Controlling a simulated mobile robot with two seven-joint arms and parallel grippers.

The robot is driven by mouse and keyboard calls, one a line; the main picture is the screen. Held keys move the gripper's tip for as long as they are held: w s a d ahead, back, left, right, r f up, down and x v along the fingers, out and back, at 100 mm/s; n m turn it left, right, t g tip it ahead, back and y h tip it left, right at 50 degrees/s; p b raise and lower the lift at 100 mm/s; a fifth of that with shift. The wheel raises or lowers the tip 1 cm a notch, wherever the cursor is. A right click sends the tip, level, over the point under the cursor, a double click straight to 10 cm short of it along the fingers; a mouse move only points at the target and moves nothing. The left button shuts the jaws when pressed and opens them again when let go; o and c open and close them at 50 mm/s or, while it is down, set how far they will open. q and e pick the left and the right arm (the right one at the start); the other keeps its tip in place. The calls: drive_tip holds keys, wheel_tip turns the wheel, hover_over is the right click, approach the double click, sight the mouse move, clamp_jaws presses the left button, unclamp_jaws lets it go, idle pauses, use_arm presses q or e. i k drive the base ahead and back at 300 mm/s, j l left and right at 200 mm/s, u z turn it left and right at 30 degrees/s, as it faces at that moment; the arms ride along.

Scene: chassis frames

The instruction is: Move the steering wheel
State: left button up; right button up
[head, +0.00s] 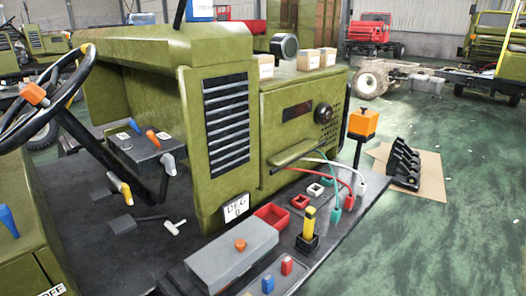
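The steering wheel (84,66) is at the left of the head view, tilted, with a dark rim cut off by the left picture edge. An orange knob (36,94) sits on it, and there is a yellow mark on its rim. A dark column (88,143) slopes from the wheel down to the dark floor of the green chassis cab. Neither of my grippers shows in this view, and nothing is seen touching the wheel.
A console (143,150) with coloured levers stands right of the wheel. A green housing with a dark grille (228,118) rises beyond. A grey box (232,258), a red tray (272,217) and cables are at front. Open green floor (440,240) lies at right.

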sight(47, 100)
drive_tip(key=u, duration=1.65)
